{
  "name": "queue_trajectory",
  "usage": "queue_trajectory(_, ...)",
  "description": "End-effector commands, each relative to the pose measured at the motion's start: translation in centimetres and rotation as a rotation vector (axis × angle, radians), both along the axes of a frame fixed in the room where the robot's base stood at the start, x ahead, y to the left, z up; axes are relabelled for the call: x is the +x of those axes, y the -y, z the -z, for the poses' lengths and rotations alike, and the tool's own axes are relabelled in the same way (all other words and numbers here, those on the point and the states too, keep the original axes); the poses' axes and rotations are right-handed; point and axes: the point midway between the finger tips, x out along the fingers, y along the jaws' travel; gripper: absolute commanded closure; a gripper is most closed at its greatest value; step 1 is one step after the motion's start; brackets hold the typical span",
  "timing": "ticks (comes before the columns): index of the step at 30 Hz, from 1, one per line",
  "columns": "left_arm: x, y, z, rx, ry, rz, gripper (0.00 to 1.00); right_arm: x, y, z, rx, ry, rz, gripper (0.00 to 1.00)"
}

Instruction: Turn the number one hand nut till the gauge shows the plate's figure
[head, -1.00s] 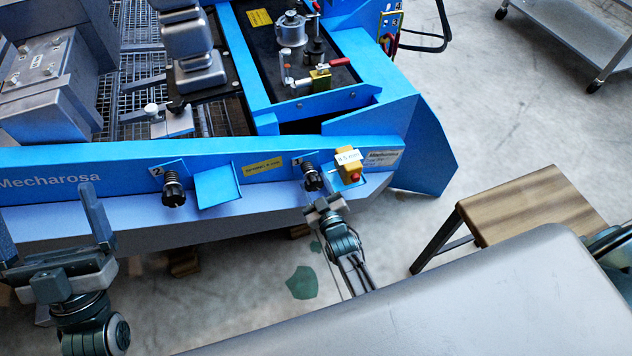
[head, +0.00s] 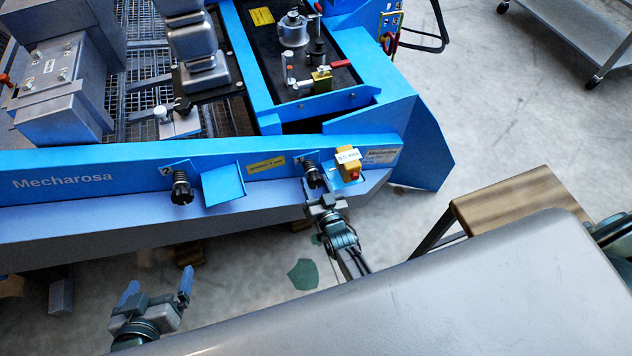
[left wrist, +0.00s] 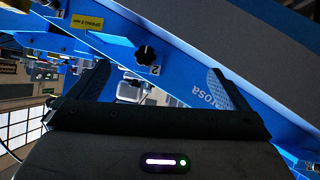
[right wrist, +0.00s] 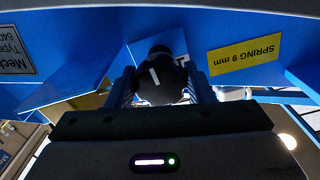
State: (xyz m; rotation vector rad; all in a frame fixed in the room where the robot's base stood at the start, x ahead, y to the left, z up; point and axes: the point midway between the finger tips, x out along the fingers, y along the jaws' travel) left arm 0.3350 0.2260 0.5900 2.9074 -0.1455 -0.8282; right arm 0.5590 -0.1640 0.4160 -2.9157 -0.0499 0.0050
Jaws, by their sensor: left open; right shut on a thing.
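The number one hand nut (head: 313,177) is a black knob on the blue machine's front rail. In the right wrist view the same nut (right wrist: 160,80), with a white line on its face, sits between my right fingers. My right gripper (head: 316,190) is shut on it. The yellow gauge (head: 350,164) is just right of the nut; its display is too small to read. The yellow plate (head: 266,166) left of the nut reads "SPRING 9 mm" in the right wrist view (right wrist: 245,55). My left gripper (head: 158,286) is open and empty, low in front of the rail.
The number two nut (head: 182,188) is further left on the rail, with a blue bracket (head: 223,185) between the two nuts. A wooden-topped bench (head: 515,208) stands at right and a grey cart (head: 585,35) at the top right.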

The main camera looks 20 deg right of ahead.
Motion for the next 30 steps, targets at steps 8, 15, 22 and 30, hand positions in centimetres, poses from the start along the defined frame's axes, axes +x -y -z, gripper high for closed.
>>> queue_trajectory(8,-1.26,0.21,1.13,-0.005,-0.076,0.008,0.01,-0.03,0.01,0.04,0.036,-0.002,0.0,0.75)
queue_trajectory(15,-1.29,0.21,1.17,-0.005,-0.079,0.008,0.01,-0.03,0.01,0.06,0.037,-0.002,0.0,0.75)
queue_trajectory(22,-1.28,0.21,1.15,-0.005,-0.078,0.008,0.01,-0.03,0.0,0.06,0.036,-0.002,0.0,0.31)
queue_trajectory(30,-1.27,0.21,1.12,-0.005,-0.077,0.008,0.01,-0.01,0.03,0.03,0.036,-0.001,0.0,0.31)
